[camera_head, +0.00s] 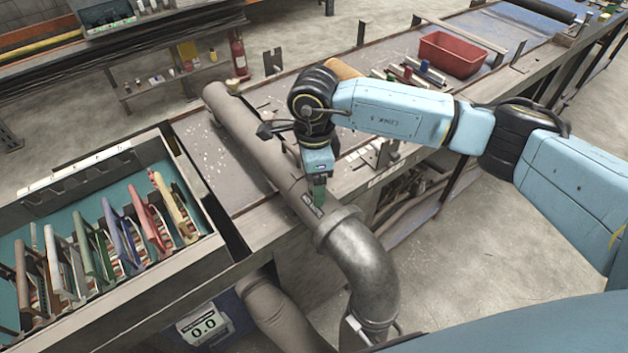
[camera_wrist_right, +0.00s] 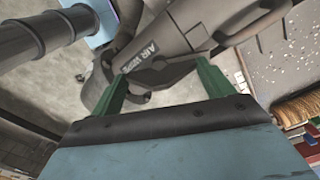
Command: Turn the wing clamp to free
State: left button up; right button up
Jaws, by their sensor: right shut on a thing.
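The wing clamp (camera_wrist_right: 158,74) is a dark grey piece on the grey pipe, beside raised lettering reading "AIR WIPE". In the right wrist view it lies between the green fingers of my right gripper (camera_wrist_right: 160,84), which is shut on it. In the head view my right gripper (camera_head: 316,196) reaches down onto the pipe (camera_head: 245,138), just short of the flange of the bent elbow (camera_head: 362,250). The clamp is mostly hidden there by the gripper. How far the clamp is turned cannot be told. My left gripper is not in view.
A teal-lined bin (camera_head: 90,165) with several coloured handled tools stands at left. A red tray (camera_head: 452,54) and small parts lie on the bench farther back. A display reading 0.0 (camera_head: 202,322) is below the bin. My right arm spans the right side.

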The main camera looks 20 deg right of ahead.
jog(key=m+b, duration=0.3)
jog(key=m, duration=0.3)
jog(key=shift+f+b, duration=0.1)
jog(key=shift+b, duration=0.25)
jog(key=m+b, duration=0.1)
jog(key=m, duration=0.2)
jog(key=shift+m, duration=0.4)
jog(key=shift+m+b, duration=0.8)
jog(key=shift+m, duration=0.7)
jog(key=o, duration=0.9)
jog(key=shift+o, duration=0.2)
notch_tip(320, 180, up, 14)
jog(key=b, duration=0.1)
jog(key=shift+f, duration=0.15)
